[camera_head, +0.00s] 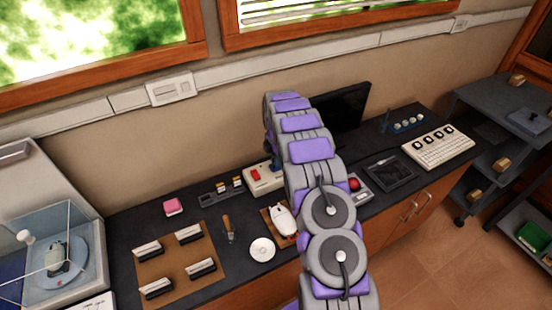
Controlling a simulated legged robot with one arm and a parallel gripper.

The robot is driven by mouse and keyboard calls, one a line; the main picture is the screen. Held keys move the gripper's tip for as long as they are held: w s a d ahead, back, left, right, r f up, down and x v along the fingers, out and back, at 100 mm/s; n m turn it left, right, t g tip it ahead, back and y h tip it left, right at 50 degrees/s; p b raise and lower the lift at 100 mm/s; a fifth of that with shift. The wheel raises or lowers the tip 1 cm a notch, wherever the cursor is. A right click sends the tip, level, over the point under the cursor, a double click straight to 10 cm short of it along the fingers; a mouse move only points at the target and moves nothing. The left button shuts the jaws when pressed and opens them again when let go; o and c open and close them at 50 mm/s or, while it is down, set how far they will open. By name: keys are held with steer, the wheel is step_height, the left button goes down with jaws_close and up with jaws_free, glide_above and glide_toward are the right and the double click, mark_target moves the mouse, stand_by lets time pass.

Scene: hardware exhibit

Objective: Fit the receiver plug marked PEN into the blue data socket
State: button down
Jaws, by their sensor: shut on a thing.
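My arm reaches up from the bottom and bends over the counter. My gripper (267,158) shows only in part, low behind the arm, just above a beige box (263,181) with a red switch. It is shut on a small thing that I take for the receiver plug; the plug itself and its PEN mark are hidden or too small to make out. I cannot make out the blue data socket, or whether the plug touches the box. A dark rack (219,192) left of the box holds small pieces with yellow labels.
A brown mat (178,262) bears several black-and-white blocks. A pink block (173,206), a screwdriver (227,228), a white dish (262,249) and a white mouse (283,220) lie nearby. A dark monitor (345,108) stands behind the arm; a keyboard (435,147) lies right.

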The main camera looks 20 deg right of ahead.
steer(key=shift+f, duration=0.35)
stand_by(0.3)
steer(key=shift+c, duration=2.3)
jaws_free()
steer(key=shift+r+p, duration=1.25)
steer(key=shift+r, duration=2.25)
